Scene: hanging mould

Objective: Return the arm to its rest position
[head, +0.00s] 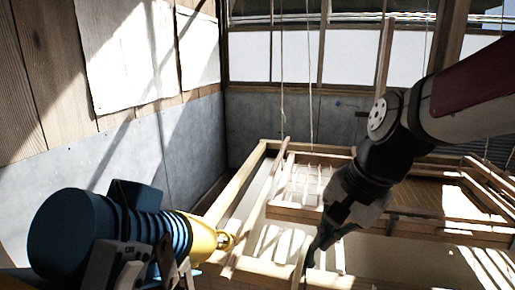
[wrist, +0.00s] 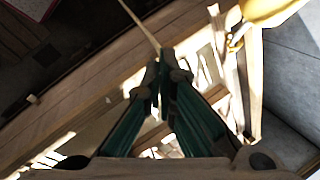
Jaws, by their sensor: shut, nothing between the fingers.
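My arm (head: 395,130) reaches in from the upper right of the head view and slants down to the left. My gripper (head: 310,262) points downward over the near part of a wooden frame. In the wrist view its two green fingers (wrist: 160,62) converge and meet at the tips, with nothing held between them. The wooden frame (head: 240,190) lies below and around the gripper. I cannot tell whether the fingertips touch any wood.
Thin cords (head: 281,80) hang above the frame. Slatted wooden pieces (head: 420,232) lie at the right. A blue and yellow cylindrical object (head: 75,232) fills the lower left. A grey wall (head: 140,150) stands at the left. Open air lies left of my arm.

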